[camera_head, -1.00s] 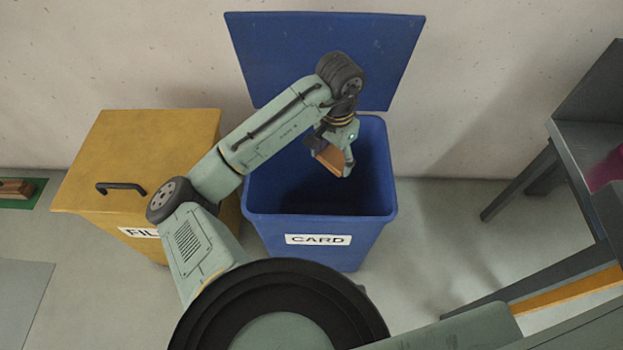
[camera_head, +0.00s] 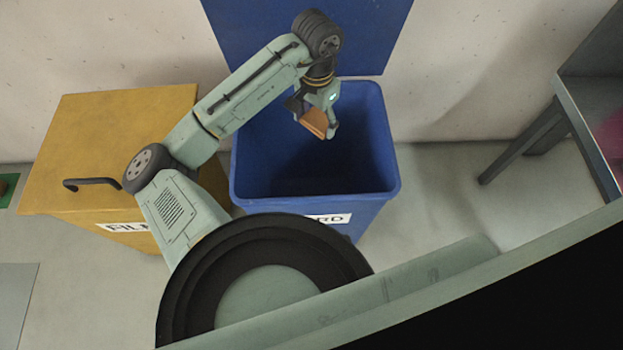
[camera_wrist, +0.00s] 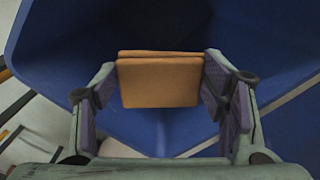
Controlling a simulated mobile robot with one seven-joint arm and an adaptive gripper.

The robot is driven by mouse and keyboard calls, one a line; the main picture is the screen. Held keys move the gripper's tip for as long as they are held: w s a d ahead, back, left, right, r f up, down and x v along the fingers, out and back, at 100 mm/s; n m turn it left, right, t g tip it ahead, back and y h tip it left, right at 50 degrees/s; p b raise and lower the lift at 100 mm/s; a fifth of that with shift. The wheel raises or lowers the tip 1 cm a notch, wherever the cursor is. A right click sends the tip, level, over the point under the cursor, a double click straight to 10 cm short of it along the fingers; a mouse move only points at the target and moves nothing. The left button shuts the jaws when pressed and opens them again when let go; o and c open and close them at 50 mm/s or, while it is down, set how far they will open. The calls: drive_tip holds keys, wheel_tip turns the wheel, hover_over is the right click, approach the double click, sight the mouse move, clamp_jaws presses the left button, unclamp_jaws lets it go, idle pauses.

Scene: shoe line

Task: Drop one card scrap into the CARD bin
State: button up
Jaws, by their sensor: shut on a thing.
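The blue CARD bin (camera_head: 245,188) stands against the wall with its blue lid (camera_head: 370,35) raised behind it. Its label is partly hidden by my own body. My gripper (camera_head: 318,118) is over the bin's open mouth, shut on an orange-brown card scrap (camera_head: 314,124). In the wrist view the card scrap (camera_wrist: 159,82) sits between both fingers of my gripper (camera_wrist: 160,90), with the blue inside of the bin (camera_wrist: 180,125) behind it. The scrap looks like a folded or doubled piece. I see nothing in the dark bottom of the bin.
A yellow bin (camera_head: 120,115) with a shut lid and a black handle (camera_head: 92,184) stands left of the blue bin; its label is partly hidden. A grey table (camera_head: 585,120) stands at the right. Bare floor lies between it and the blue bin.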

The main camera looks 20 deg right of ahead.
drive_tip(key=shift+f, duration=0.4)
drive_tip(key=shift+r, duration=0.1)
drive_tip(key=o, duration=1)
drive_tip(key=shift+o, duration=0.2)
wheel_tip(320, 180, up, 12)
